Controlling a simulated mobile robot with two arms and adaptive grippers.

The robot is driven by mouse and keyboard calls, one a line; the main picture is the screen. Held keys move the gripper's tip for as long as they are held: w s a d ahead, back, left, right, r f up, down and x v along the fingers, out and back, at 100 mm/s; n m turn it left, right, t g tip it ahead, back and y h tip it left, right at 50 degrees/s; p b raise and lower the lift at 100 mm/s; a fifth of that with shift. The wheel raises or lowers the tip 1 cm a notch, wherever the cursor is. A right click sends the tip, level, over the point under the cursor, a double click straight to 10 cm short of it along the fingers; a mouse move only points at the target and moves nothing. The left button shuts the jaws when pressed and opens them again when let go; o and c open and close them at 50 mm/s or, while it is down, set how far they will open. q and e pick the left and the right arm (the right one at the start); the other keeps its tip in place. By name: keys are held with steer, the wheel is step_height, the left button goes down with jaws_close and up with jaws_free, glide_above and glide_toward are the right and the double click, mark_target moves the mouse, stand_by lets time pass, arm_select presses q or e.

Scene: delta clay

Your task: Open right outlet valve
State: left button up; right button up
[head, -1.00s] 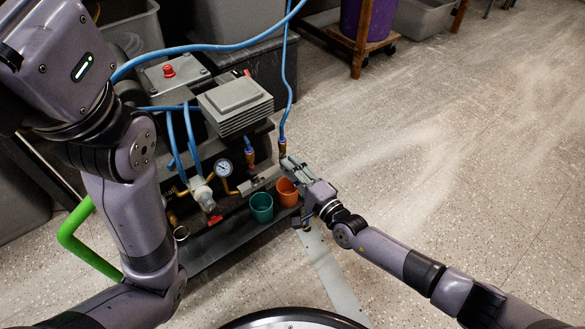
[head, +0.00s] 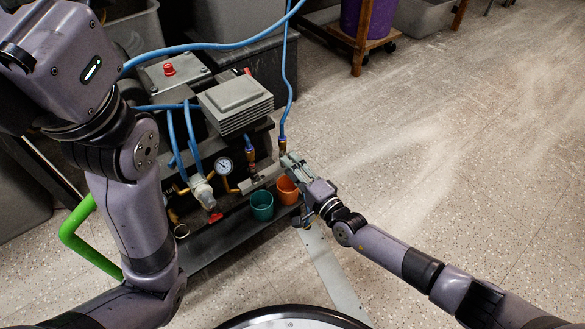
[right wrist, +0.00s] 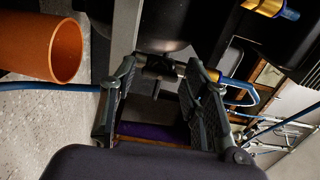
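The right outlet is a brass fitting (head: 282,145) under a blue hose at the right end of the compressor's pipework. My right gripper (head: 290,164) is just below it in the head view. In the right wrist view the two fingers (right wrist: 160,72) stand apart with a small dark fitting (right wrist: 160,66) between or just beyond their tips. I cannot tell whether they touch it, and the valve's handle is not clearly visible. A brass piece with a blue end (right wrist: 265,6) shows at upper right. My left arm is raised at left; its gripper is out of view.
The compressor (head: 235,105) has a gauge (head: 224,167) and a second brass outlet (head: 250,158). Blue hoses run overhead. The floor at right is clear.

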steer(key=shift+o, duration=0.9)
steer(key=v, duration=1.2)
